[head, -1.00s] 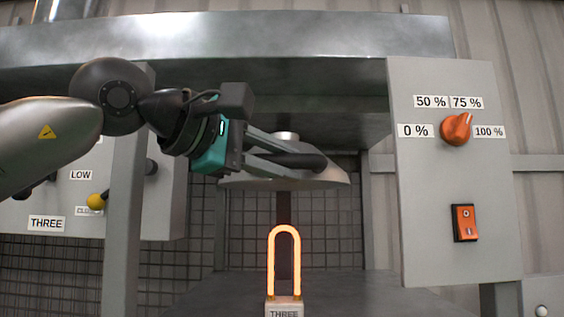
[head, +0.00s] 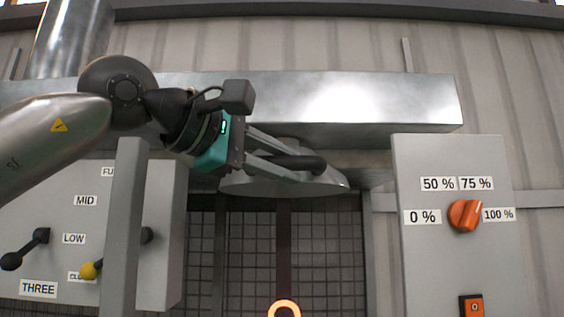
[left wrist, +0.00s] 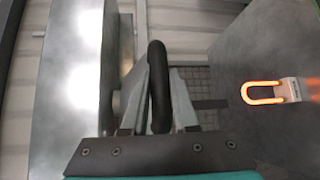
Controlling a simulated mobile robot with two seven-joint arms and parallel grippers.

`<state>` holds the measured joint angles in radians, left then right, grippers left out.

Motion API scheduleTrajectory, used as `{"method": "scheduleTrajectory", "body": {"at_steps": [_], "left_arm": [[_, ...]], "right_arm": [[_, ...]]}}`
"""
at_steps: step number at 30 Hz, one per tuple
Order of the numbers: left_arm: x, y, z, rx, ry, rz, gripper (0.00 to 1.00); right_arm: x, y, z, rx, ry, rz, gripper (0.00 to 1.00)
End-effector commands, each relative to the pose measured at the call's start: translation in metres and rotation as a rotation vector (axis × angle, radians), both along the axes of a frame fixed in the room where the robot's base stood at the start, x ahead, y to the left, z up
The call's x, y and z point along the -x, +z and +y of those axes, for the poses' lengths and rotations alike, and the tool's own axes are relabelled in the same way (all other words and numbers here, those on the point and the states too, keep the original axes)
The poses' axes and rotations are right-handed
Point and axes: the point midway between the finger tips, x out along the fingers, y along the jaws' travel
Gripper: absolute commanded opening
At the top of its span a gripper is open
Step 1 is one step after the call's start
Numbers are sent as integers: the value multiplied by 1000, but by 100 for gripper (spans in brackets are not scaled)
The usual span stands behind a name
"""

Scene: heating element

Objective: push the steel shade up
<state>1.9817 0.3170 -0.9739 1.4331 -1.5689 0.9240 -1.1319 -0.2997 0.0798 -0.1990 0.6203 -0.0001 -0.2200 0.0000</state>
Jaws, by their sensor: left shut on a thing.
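The steel shade (head: 245,187) is a wide grey metal cone in the middle of the head view, just below the metal hood. A thick black handle (head: 318,165) sticks out at its front. My left gripper (head: 304,164) is shut on this handle, its fingers partly covering the handle and the shade. In the left wrist view the dark handle (left wrist: 158,90) stands between the two grey fingers. My right gripper is in neither view.
A glowing heating element (head: 285,305) sits below the shade. The steel hood (head: 310,105) spans above. A panel with an orange dial (head: 465,215) is at right. A lever panel (head: 60,190) and a grey post (head: 126,230) are at left.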

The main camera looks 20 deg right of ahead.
Motion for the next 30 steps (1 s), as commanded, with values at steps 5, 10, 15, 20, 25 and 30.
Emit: {"method": "scheduleTrajectory", "body": {"at_steps": [5, 10, 15, 20, 25, 30], "left_arm": [[1, 10, 3, 20, 4, -18, 0], [1, 11, 3, 21, 4, -19, 35], [1, 9, 3, 18, 3, -15, 54], [1, 6, 2, 14, 2, -11, 57], [2, 5, 4, 12, 2, -10, 57], [11, 7, 23, 14, 3, -11, 57]], "right_arm": [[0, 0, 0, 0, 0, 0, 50], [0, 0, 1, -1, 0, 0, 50], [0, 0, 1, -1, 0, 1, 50], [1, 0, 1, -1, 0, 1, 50], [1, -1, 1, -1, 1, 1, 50], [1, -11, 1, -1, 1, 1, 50]]}}
